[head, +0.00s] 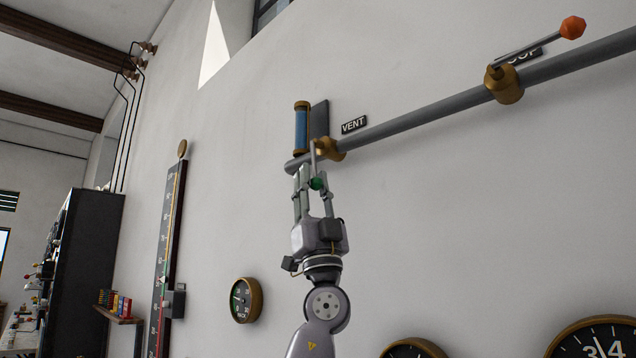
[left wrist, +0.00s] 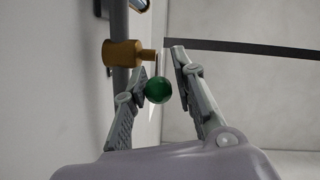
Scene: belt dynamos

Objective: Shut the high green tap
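The high green tap has a brass body (head: 331,148) on the grey wall pipe, beside the VENT plate (head: 354,124). Its lever (head: 313,158) hangs down to a round green knob (head: 317,184). In the left wrist view the green knob (left wrist: 158,90) sits between the fingers, nearer the left one, with the brass body (left wrist: 122,53) behind it. My left gripper (head: 313,179) points up from below, its fingers apart on either side of the knob. I cannot tell if a finger touches it. My right gripper is in neither view.
The pipe (head: 430,114) slopes up to the right, carrying a second brass tap (head: 504,85) with an orange knob (head: 572,27). A blue cylinder (head: 301,128) stands by the pipe's left end. A tall scale (head: 167,260) and round gauges (head: 246,300) hang on the wall.

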